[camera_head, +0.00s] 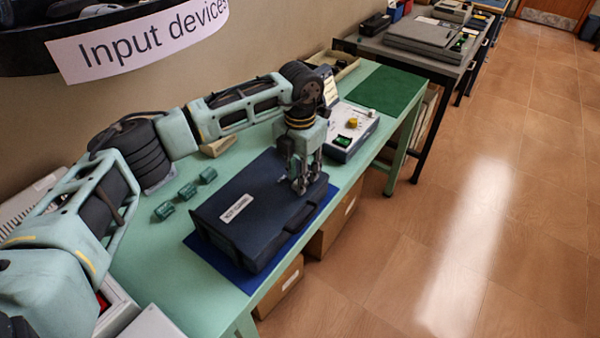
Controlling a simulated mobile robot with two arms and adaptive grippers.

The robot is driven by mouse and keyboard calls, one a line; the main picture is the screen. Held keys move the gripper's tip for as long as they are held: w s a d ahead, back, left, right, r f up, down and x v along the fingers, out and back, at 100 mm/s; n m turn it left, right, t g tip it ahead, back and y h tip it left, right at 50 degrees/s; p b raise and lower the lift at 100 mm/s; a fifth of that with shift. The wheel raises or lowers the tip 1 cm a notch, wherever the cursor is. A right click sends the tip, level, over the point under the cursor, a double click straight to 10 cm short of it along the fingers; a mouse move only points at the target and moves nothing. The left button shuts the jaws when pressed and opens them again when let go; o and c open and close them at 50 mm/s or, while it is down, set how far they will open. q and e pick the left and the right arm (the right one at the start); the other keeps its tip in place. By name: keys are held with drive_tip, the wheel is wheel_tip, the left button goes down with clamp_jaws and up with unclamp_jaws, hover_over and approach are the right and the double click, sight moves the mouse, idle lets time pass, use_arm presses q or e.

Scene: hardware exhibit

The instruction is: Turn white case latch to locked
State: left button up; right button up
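A dark navy case (251,234) lies closed on a blue mat (228,268) on the green table. It has a white label (236,208) on its lid at the left end. My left gripper (301,187) points down at the right end of the case, with its fingertips at or just above the lid. The fingers cover that part of the case. I cannot make out a white latch, its position, or whether anything is between the fingers. My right gripper is not in view.
An "Input devices" sign (140,42) hangs at upper left. Cardboard boxes (335,222) are under the table. The floor (440,240) at right is clear.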

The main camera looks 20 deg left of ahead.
use_arm(q)
drive_tip(key=shift+r, duration=0.2)
wheel_tip(320, 180, up, 12)
drive_tip(key=shift+f, duration=0.2)
idle(0.3)
idle(0.4)
